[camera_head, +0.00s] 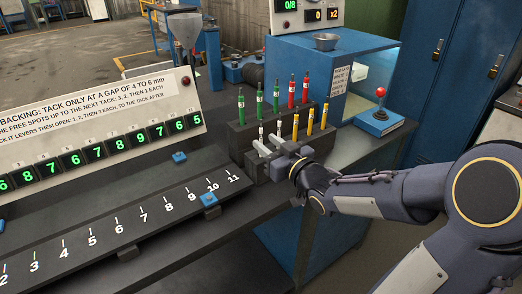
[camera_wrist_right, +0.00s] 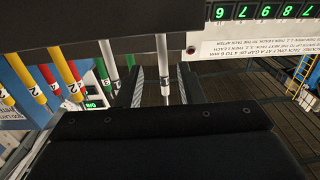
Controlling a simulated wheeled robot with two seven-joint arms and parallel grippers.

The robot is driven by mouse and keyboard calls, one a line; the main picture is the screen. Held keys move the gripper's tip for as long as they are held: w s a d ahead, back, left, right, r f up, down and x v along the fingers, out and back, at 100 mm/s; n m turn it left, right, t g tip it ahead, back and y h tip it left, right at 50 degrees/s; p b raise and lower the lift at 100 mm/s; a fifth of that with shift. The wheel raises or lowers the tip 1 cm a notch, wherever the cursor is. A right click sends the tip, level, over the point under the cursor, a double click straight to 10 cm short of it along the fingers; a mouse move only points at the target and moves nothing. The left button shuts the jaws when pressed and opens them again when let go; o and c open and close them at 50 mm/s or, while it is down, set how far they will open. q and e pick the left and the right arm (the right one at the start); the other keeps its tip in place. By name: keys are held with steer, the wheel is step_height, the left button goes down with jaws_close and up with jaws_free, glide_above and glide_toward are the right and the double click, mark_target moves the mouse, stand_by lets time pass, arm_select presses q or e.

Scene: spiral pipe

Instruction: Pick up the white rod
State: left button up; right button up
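Two white rods stand upright in the front row of a dark stepped rack (camera_head: 250,158), left of the yellow rods. The leftmost white rod (camera_head: 261,133) also shows in the right wrist view (camera_wrist_right: 162,60), between my finger tips. The other white rod (camera_head: 279,129) shows outside the fingers in that view (camera_wrist_right: 109,62). My right gripper (camera_head: 268,147) is at the rack's front, also seen in the right wrist view (camera_wrist_right: 158,80). Its fingers are apart, with gaps visible beside the rod. The rods' lower ends are hidden by the rack or gripper. My left gripper is out of view.
Yellow rods (camera_head: 309,121) stand close to the right, with green (camera_head: 259,101) and red (camera_head: 291,92) rods behind. A numbered board (camera_head: 130,221) with blue blocks lies to the left. A blue cabinet (camera_head: 300,62) and red-knobbed joystick (camera_head: 380,114) stand behind right.

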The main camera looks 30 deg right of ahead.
steer(key=w, duration=0.4)
steer(key=shift+w+a+f, duration=0.1)
steer(key=shift+w+a, duration=0.25)
jaws_close()
